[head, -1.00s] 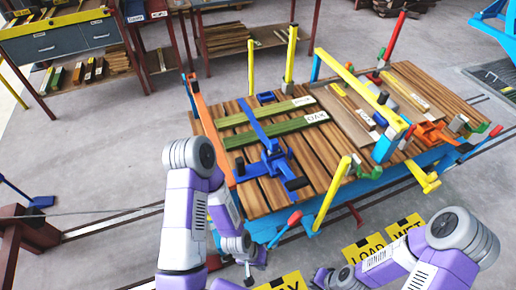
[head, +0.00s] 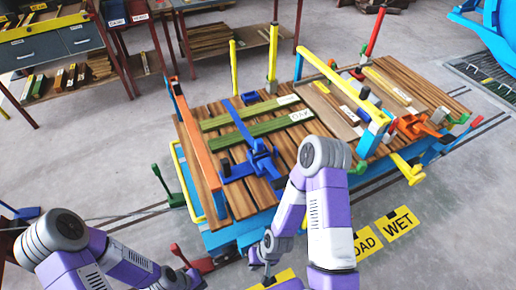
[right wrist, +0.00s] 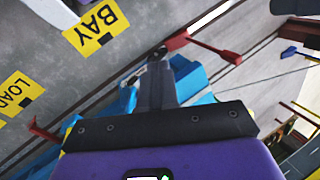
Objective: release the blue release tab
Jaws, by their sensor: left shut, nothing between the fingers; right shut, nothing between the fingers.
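No part is plainly marked as the blue release tab. A blue clamp-like fitting (head: 258,160) with a long bar lies across the boards on the cart. A small blue paddle (head: 27,213) shows at the far left edge; a dark blue paddle (right wrist: 290,52) also shows at the right of the right wrist view. My left gripper (head: 187,281) is low at the bottom of the head view, shut and empty, beside a red lever. My right gripper (head: 264,268) is low in front of the cart, shut and empty; its fingers (right wrist: 157,72) touch nothing that I can make out.
The board-laden cart (head: 240,228) has colored posts and levers around it. A red lever (right wrist: 205,46) lies near my right fingers. Yellow floor signs (head: 398,222) lie at the right. Shelves (head: 70,42) stand at the back left. Grey floor is open beyond the cart.

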